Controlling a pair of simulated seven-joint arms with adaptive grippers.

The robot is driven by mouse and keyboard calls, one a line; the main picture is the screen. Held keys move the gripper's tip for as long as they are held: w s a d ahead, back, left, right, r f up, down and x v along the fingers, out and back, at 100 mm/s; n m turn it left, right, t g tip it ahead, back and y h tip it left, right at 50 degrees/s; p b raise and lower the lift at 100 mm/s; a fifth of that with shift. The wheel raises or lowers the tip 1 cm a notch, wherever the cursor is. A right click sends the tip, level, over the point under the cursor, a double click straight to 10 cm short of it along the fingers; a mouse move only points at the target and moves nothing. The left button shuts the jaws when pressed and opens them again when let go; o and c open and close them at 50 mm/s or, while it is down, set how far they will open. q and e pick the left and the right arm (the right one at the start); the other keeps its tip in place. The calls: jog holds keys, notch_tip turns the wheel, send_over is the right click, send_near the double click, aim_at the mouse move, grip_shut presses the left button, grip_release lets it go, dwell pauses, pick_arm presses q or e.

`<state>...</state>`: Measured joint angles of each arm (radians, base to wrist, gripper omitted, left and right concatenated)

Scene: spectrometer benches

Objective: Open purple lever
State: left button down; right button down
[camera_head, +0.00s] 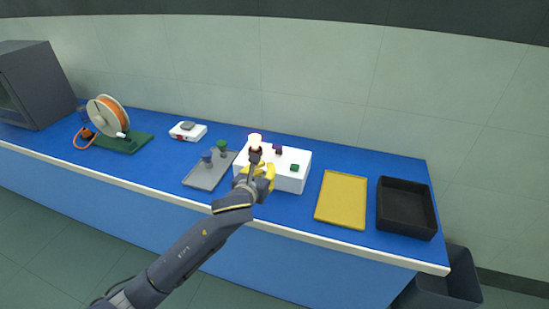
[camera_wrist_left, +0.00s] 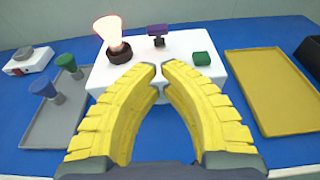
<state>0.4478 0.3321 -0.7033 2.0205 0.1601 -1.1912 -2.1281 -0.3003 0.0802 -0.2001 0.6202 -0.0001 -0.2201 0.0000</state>
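The purple lever (camera_wrist_left: 158,31) stands on top of a white box (camera_wrist_left: 185,50), near its back edge; it also shows in the head view (camera_head: 278,149). My left gripper (camera_wrist_left: 159,84) has yellow ribbed fingers and is in front of the box, below the lever in the wrist picture. In the head view the left gripper (camera_head: 263,172) covers part of the box's front. It is apart from the lever. My right gripper is in neither view.
On the box are a glowing cone in a dark round holder (camera_wrist_left: 121,52) and a green block (camera_wrist_left: 202,58). A grey tray (camera_head: 205,177) with blue and green cups is left. A yellow tray (camera_head: 341,199) and black bin (camera_head: 406,207) are right. A spool (camera_head: 108,115) stands far left.

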pick_arm(q)
jog(key=shift+w, duration=0.1)
send_near(278, 152)
jog(key=shift+x, duration=2.6)
